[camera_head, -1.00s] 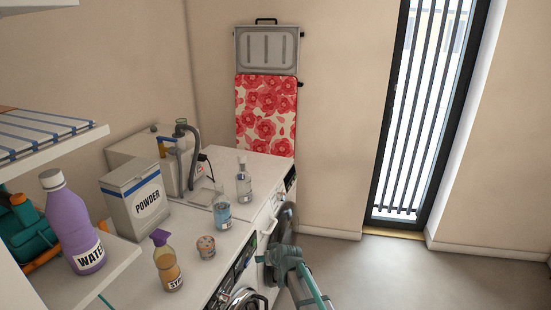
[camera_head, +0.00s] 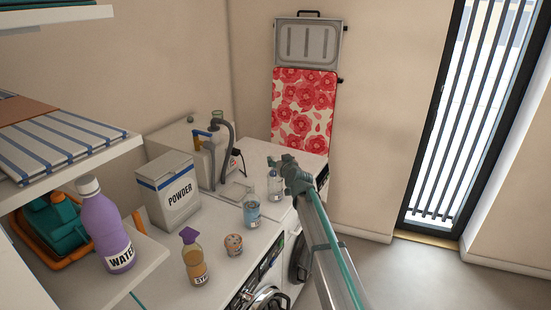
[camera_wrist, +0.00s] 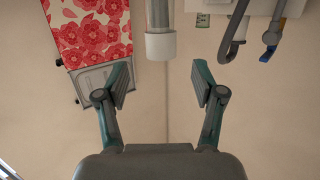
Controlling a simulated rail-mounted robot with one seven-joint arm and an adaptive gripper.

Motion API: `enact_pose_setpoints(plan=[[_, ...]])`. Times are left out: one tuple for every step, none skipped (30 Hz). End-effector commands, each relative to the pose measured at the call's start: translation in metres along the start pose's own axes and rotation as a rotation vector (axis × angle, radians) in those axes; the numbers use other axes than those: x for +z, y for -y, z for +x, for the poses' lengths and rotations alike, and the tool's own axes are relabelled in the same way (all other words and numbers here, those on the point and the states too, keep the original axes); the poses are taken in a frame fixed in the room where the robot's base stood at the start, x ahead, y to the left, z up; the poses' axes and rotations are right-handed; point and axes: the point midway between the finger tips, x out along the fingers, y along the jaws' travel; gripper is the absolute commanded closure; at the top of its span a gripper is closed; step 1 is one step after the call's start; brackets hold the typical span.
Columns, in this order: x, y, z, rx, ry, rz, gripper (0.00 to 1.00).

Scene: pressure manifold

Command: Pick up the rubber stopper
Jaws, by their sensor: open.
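A pale, wide cap that looks like the rubber stopper (camera_wrist: 160,46) sits on the end of a clear, narrow neck (camera_wrist: 158,14) in the wrist view, which is upside down. In the head view, a clear bottle (camera_head: 275,186) stands on the white worktop, and its top is small and hard to make out. My gripper (camera_wrist: 161,80) is open and empty, and the cap shows between and beyond its two fingers, apart from both. In the head view, my gripper (camera_head: 289,163) is just right of the bottle's top, partly hidden by its own wrist.
A beaker of blue liquid (camera_head: 251,213), a spray bottle (camera_head: 194,260), a patterned cup (camera_head: 233,245) and a powder box (camera_head: 168,192) stand on the worktop. A hose (camera_head: 228,150) rises behind. A shelf with a purple bottle (camera_head: 106,228) is at left. Open floor lies right.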

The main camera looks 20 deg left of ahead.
Motion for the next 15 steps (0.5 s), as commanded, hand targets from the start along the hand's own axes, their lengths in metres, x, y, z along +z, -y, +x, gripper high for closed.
enact_pose_setpoints(plan=[[-0.001,0.0,0.007,0.0,0.001,0.001,0.32],[-0.001,0.0,0.008,0.0,0.001,0.0,0.32],[0.0,0.0,0.01,0.0,0.001,0.0,0.32],[0.0,0.0,0.011,0.0,0.001,0.0,0.32],[0.0,0.0,0.012,0.0,0.002,0.0,0.32],[0.0,0.0,0.014,0.0,0.002,-0.001,0.32],[0.0,0.001,0.017,0.0,0.002,-0.001,0.32],[0.0,0.001,0.02,0.0,0.002,-0.001,0.32],[-0.001,0.001,0.024,0.0,0.002,0.0,0.32],[-0.001,0.001,0.028,0.0,0.002,0.001,0.32],[-0.001,0.002,0.032,0.0,0.002,0.001,0.32],[0.0,0.002,0.038,0.0,0.003,-0.001,0.32],[0.001,0.002,0.042,0.0,0.003,0.0,0.32],[0.001,0.002,0.047,0.0,0.003,0.001,0.32],[0.002,0.002,0.052,0.0,0.002,0.001,0.32]])
